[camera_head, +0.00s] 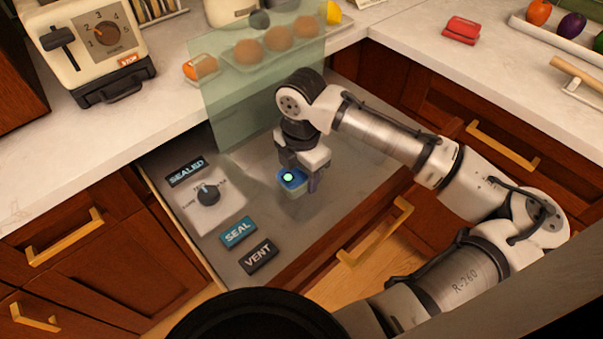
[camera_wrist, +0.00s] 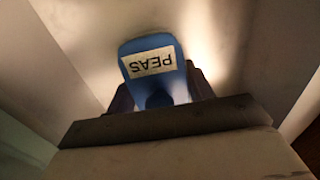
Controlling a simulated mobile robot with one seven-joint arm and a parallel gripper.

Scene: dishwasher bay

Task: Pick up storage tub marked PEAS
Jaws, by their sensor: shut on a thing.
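The storage tub is small and blue. In the wrist view the blue tub (camera_wrist: 152,68) carries a white label reading PEAS, upside down in the picture. My gripper (camera_wrist: 160,97) has its jaws on either side of the tub and is shut on it. In the head view the tub (camera_head: 293,180) shows at the tip of my gripper (camera_head: 303,174), over the grey surface of the open drawer. I cannot tell whether the tub touches that surface. Part of the tub is hidden by the jaws.
A panel in the drawer has a dial (camera_head: 208,194) and plates reading SEALED (camera_head: 186,171), SEAL (camera_head: 238,232) and VENT (camera_head: 259,256). A translucent green pane (camera_head: 240,100) stands behind my gripper. A toaster (camera_head: 97,45) stands on the left counter. A red object (camera_head: 462,29) lies on the right counter.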

